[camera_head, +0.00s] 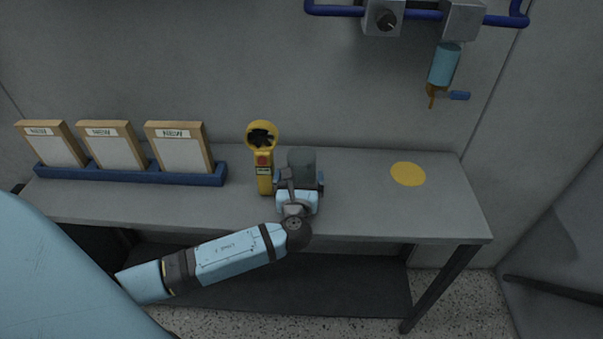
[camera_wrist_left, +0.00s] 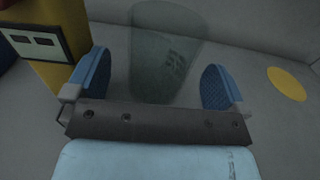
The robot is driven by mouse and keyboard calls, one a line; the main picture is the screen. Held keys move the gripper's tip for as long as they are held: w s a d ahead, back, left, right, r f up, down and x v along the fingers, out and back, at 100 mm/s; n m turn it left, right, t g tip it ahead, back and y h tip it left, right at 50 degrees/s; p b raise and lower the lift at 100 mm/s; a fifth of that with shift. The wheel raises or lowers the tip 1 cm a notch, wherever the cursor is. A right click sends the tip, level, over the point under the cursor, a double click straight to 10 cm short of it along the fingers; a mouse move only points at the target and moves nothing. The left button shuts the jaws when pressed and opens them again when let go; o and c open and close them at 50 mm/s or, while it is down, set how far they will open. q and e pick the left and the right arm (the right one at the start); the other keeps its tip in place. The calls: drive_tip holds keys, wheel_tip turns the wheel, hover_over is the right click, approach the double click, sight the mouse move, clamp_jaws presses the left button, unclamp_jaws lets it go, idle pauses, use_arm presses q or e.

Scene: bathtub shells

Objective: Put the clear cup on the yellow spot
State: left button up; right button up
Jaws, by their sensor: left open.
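The clear cup (camera_head: 301,160) stands upright on the grey table, just behind my left gripper (camera_head: 299,178) in the head view. In the left wrist view the cup (camera_wrist_left: 165,50) is a see-through grey shape ahead of and between the two blue fingers of my left gripper (camera_wrist_left: 159,82). The gripper is open, with a gap visible between each finger and the cup. The yellow spot (camera_head: 408,174) is a flat round mark on the right part of the table; it also shows at the right of the left wrist view (camera_wrist_left: 287,84). My right gripper is not in view.
A yellow device (camera_head: 264,171) with a round head stands close to the left of the cup. A blue rack (camera_head: 130,175) with three "NEW" boards is at the table's left. The table (camera_head: 365,205) is clear between cup and spot. A blue bottle (camera_head: 444,64) hangs on the wall.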

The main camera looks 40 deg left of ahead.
sight(302, 155)
use_arm(q)
drive_tip(key=x, duration=0.5)
drive_tip(key=shift+w+d, duration=0.1)
drive_tip(key=shift+d, duration=0.1)
drive_tip(key=shift+c, duration=0.5)
drive_tip(key=c, duration=0.7)
drive_tip(key=shift+r, duration=0.15)
